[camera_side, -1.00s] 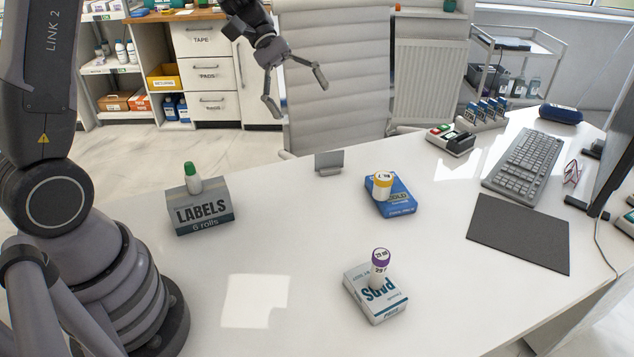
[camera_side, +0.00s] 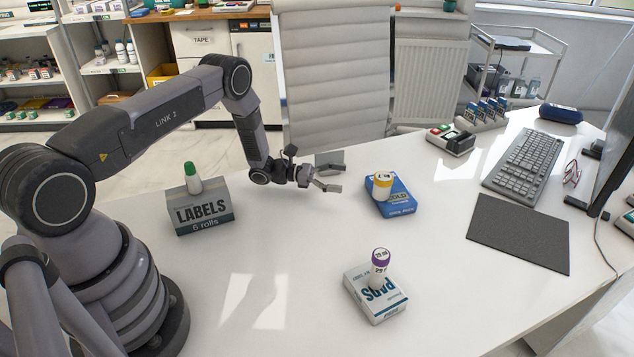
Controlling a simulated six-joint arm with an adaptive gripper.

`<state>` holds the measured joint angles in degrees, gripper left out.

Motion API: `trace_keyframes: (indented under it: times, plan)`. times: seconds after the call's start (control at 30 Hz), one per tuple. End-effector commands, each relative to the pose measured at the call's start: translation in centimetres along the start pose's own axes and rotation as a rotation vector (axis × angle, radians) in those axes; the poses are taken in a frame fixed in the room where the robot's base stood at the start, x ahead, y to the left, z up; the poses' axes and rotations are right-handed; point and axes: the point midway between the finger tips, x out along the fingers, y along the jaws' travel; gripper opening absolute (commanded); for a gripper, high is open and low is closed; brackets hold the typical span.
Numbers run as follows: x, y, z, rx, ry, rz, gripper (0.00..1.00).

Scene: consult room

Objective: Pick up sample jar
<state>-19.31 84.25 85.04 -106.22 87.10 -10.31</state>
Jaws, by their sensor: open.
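Three small jars stand on boxes on the white desk, and I cannot tell which one the task means. A jar with a yellow-orange lid (camera_side: 382,185) stands on a blue box (camera_side: 400,204). A jar with a purple lid (camera_side: 380,267) stands on a white and blue box (camera_side: 374,298) nearer the front. A jar with a green lid (camera_side: 193,178) stands on the grey LABELS box (camera_side: 204,211) at the left. My gripper (camera_side: 338,180) is open and empty, to the left of the yellow-lidded jar and apart from it, with its fingers pointing right.
A keyboard (camera_side: 524,161), a dark mat (camera_side: 518,234) and a monitor are at the right. The front middle of the desk (camera_side: 290,270) is clear.

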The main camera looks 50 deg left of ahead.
Motion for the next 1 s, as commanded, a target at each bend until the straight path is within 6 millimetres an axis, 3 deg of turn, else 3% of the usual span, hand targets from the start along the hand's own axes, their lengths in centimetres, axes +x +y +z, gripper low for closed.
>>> trace_keyframes:
  times: [0.2,0.43,0.7,1.0]
  plan:
    - [4.1,-0.1,0.0,0.002,0.001,-0.004,0.81]
    - [5.9,-0.1,0.0,0.001,0.002,-0.004,0.81]
    - [9.8,-0.2,-0.1,0.001,0.001,-0.004,0.81]
    - [10.3,-0.1,-0.1,0.0,0.002,-0.001,0.81]
